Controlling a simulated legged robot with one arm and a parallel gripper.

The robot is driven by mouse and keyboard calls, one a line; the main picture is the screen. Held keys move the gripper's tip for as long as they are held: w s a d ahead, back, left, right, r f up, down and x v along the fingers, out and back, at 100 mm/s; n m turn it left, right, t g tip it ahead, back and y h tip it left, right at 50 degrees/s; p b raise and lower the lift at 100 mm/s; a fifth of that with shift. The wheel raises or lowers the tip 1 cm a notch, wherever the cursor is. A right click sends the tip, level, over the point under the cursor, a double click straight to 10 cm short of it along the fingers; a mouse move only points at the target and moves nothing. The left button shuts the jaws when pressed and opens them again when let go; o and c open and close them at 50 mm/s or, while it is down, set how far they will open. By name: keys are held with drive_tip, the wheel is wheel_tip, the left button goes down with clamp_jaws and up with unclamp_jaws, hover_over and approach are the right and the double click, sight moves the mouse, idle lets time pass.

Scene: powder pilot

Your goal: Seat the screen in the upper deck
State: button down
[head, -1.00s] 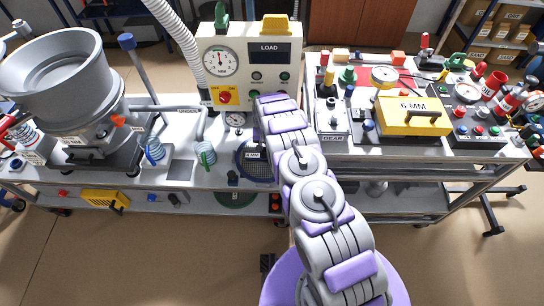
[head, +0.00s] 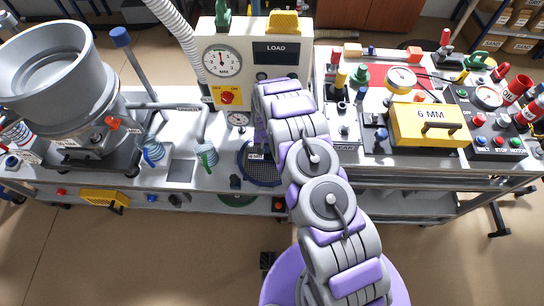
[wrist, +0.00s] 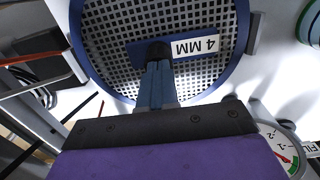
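The screen (wrist: 110,22) is a round dark mesh with a blue rim and a white "4 MM" label, upside down in the wrist view. In the head view the screen (head: 259,172) is low at the bench's front edge, partly hidden by my arm. My gripper (wrist: 158,55) reaches over the mesh, its narrow blue-grey fingers close together and their dark tips at the label plate. Whether they grip anything is unclear. The gripper is hidden in the head view. The big grey round machine (head: 50,75) stands at the left; I cannot make out its upper deck.
A control box (head: 255,55) marked LOAD stands behind the screen. Small hoses and a grey pipe (head: 170,107) lie between the screen and the machine. The right cart (head: 400,170) carries a yellow "6 MM" box (head: 430,125) and several small items. Open floor lies in front.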

drive_tip(key=shift+s+a+r, duration=0.15)
drive_tip(key=shift+s+a, duration=0.05)
drive_tip(key=shift+a, duration=0.2)
drive_tip(key=c, duration=1.9)
unclamp_jaws()
drive_tip(key=shift+w+r, duration=0.15)
drive_tip(key=shift+r, duration=0.2)
drive_tip(key=o, duration=0.5)
drive_tip(key=shift+w+d+r, duration=0.1)
drive_tip(key=shift+d+r, duration=0.15)
drive_tip(key=shift+d, duration=0.6)
drive_tip(key=shift+a+r, duration=0.1)
drive_tip(key=shift+a, duration=0.3)
drive_tip(key=shift+a+r+p, duration=0.15)
drive_tip(key=shift+r+p, duration=0.15)
drive_tip(key=shift+r, duration=0.05)
drive_tip(key=shift+d+r+p, duration=0.2)
drive_tip(key=shift+r+p, duration=0.15)
drive_tip(key=shift+r, duration=2.4)
drive_tip(key=shift+d+r+p, duration=0.25)
drive_tip(key=shift+r+p, duration=0.05)
drive_tip(key=shift+r, duration=2.4)
drive_tip(key=shift+d+r+p, duration=0.2)
drive_tip(key=shift+r+p, duration=0.15)
drive_tip(key=shift+r, duration=2.4)
